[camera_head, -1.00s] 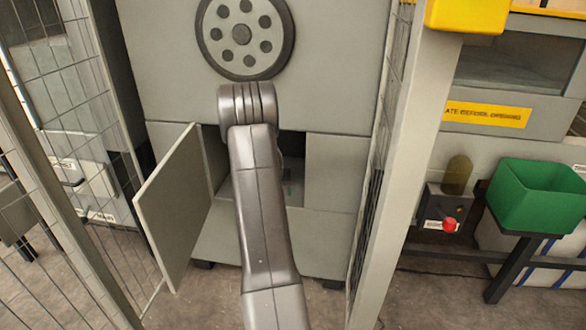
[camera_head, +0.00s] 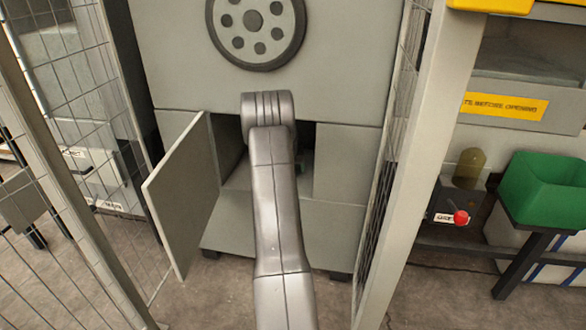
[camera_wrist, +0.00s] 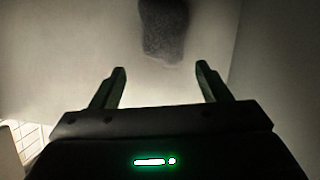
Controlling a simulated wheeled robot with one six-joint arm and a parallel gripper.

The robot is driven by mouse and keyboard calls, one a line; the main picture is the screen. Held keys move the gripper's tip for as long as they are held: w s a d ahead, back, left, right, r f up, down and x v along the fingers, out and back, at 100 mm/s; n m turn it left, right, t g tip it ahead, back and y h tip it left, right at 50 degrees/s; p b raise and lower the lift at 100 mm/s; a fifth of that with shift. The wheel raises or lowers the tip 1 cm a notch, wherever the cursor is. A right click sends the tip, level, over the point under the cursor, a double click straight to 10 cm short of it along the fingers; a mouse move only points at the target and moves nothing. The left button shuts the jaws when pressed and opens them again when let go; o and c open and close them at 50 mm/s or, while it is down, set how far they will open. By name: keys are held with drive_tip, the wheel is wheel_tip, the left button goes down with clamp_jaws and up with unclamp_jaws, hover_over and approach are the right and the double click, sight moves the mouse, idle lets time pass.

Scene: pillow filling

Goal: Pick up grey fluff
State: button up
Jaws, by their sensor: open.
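The grey fluff (camera_wrist: 164,30) is a dark grey, fuzzy clump at the top middle of the wrist view, on a pale surface inside the machine's compartment. My gripper (camera_wrist: 160,72) is open and empty, with its two green fingers apart. The fluff lies beyond the fingertips, roughly in line with the gap between them, and does not touch them. In the head view my arm reaches into the open compartment and hides most of its inside; the fluff cannot be made out there.
The compartment door (camera_head: 182,195) stands open at the left. Pale walls flank the fingers in the wrist view. Mesh fence panels (camera_head: 75,150) and a post (camera_head: 410,170) stand either side of my arm. A green bin (camera_head: 545,190) and a red button (camera_head: 461,217) are at the right.

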drive_tip(key=w, duration=0.3)
drive_tip(key=shift+w+d+f, duration=0.1)
drive_tip(key=shift+w+d, duration=0.25)
drive_tip(key=shift+d, duration=0.05)
drive_tip(key=shift+w+f+b, duration=0.2)
drive_tip(key=shift+f+b, duration=0.35)
drive_tip(key=shift+b, duration=0.05)
drive_tip(key=c, duration=1.1)
